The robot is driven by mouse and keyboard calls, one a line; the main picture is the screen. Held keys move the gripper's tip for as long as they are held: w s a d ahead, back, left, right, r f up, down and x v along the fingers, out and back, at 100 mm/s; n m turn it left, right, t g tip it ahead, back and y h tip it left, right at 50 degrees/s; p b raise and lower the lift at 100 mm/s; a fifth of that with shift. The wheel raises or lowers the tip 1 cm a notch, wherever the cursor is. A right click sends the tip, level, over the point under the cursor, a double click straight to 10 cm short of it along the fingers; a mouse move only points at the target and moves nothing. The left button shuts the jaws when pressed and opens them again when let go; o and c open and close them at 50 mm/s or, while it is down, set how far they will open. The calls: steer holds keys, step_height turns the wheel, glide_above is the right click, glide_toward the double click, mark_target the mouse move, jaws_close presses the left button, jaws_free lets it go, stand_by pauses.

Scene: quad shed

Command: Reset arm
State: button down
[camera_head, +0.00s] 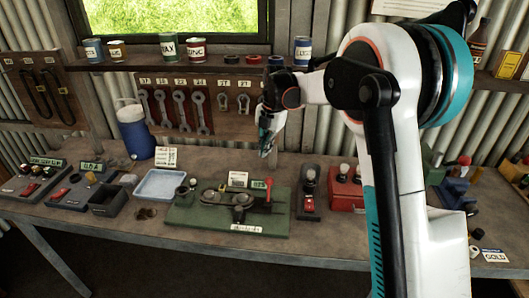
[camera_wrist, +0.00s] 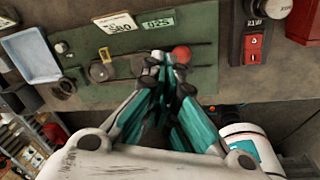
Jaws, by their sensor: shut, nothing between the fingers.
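My gripper (camera_head: 267,146) hangs from my white and teal arm above the back half of the bench, in front of the tool board. Its fingers point down and are shut with nothing between them. In the wrist view the closed fingertips (camera_wrist: 162,60) appear over the green board (camera_wrist: 203,86), near a red knob (camera_wrist: 181,54). The gripper appears clear of the green board (camera_head: 183,215) in the head view. My arm covers part of the bench's right side.
The wooden bench (camera_head: 95,222) is crowded. A blue jug (camera_head: 134,130), a pale blue tray (camera_head: 160,184) and a red box (camera_head: 345,190) stand along it. Wrenches (camera_head: 180,110) hang behind, below a shelf of cans (camera_head: 196,49). The bench's front left strip is bare.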

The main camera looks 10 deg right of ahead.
steer(key=s+d+r+m+t+b, duration=0.15)
steer(key=s+r+m, duration=0.25)
steer(key=s+m, duration=0.45)
steer(key=s+d+r+m+t+b, duration=0.15)
steer(key=s+r+m, duration=0.35)
steer(key=s, duration=0.6)
steer(key=s+f+m+t+b, duration=0.1)
steer(key=s+f+m+b, duration=0.1)
steer(key=s+f+m, duration=0.2)
steer(key=s+d+f+m+t+h+b, duration=0.1)
steer(key=s+f+m, duration=0.4)
steer(key=s+m, duration=0.5)
steer(key=s+t+b, duration=0.1)
steer(key=s, duration=0.3)
steer(key=shift+d+t, duration=0.3)
